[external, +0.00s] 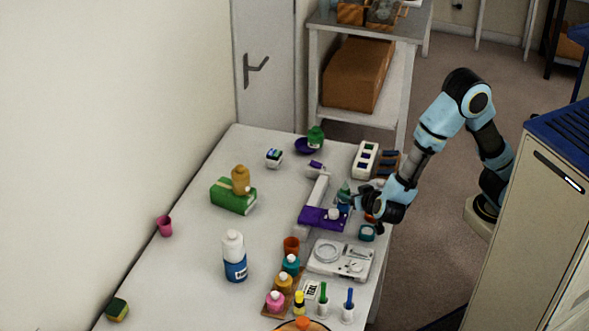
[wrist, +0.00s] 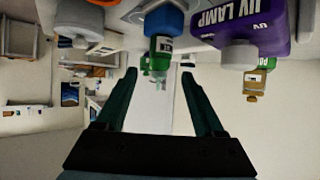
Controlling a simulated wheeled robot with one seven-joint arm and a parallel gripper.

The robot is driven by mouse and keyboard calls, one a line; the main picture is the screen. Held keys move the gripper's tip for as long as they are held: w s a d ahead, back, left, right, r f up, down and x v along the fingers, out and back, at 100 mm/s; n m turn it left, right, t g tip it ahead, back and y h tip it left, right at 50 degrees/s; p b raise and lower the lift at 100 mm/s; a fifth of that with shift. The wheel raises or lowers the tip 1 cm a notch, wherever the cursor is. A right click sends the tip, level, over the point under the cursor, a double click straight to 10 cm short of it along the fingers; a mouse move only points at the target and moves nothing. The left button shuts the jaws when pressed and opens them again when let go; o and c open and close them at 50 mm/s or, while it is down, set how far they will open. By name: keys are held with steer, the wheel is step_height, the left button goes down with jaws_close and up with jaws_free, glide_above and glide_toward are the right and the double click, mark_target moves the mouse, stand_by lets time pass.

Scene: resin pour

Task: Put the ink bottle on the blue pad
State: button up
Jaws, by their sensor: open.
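A small bottle with a green top and pale label, which looks like the ink bottle, stands upright by the purple UV lamp in the external view (external: 344,188). In the wrist view this bottle (wrist: 160,52) appears upside down, near my fingertips. A blue surface, apparently the blue pad (wrist: 165,18), shows at its base; I cannot tell whether they touch. The pad is mostly hidden in the external view. My gripper (external: 354,199) is open beside the bottle. In the wrist view my gripper (wrist: 158,75) has nothing clearly held between its spread fingers.
The purple UV lamp (external: 313,217) stands close left of my gripper. A white scale (external: 340,260) and a teal jar (external: 367,233) are nearer the camera. Several coloured bottles stand at the front. A white rack (external: 365,160) is behind.

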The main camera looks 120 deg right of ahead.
steer(key=s+v, duration=0.1)
steer(key=v, duration=0.5)
steer(key=w+a+n+t+y, duration=0.45)
steer(key=w+n+t, duration=0.25)
steer(key=w+t, duration=0.3)
steer(key=a+f+n+y, duration=0.2)
steer(key=a+n+y, duration=0.25)
steer(key=a, duration=0.25)
steer(key=s+a+f+n+g+y, duration=0.1)
steer(key=s+a+f+n+g, duration=0.1)
steer(key=s, duration=0.6)
steer(key=s+a+f+n+g+y, duration=0.1)
steer(key=s+n+g, duration=0.3)
steer(key=s, duration=0.5)
steer(key=shift+a+f+n+g+y, duration=0.4)
steer(key=shift+f+g+y, duration=0.2)
steer(key=shift+f, duration=0.2)
